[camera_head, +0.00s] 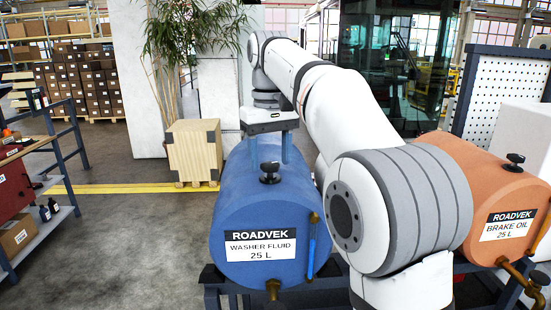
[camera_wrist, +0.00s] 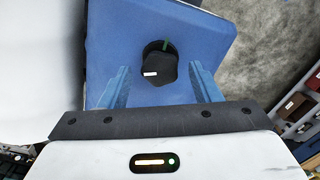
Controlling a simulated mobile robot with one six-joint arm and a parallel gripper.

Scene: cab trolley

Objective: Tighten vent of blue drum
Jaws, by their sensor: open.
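The blue drum (camera_head: 262,205), labelled washer fluid, lies on its side on a dark stand in the middle of the head view. Its vent, a black knob (camera_head: 270,173), stands on top of the drum. In the wrist view the vent (camera_wrist: 160,66) shows a white mark on its left side and a green mark at its far edge. My gripper (camera_head: 270,152) is above the drum, pointing down, with its blue fingers apart. In the wrist view the fingers (camera_wrist: 163,88) stand either side of the vent's near side, with gaps between. Nothing is held.
An orange brake oil drum (camera_head: 496,190) with its own black vent (camera_head: 515,162) lies at the right, partly behind my arm. A wooden crate (camera_head: 194,151) and a plant (camera_head: 185,35) stand behind. A shelf trolley (camera_head: 40,240) is at the left. The floor between is clear.

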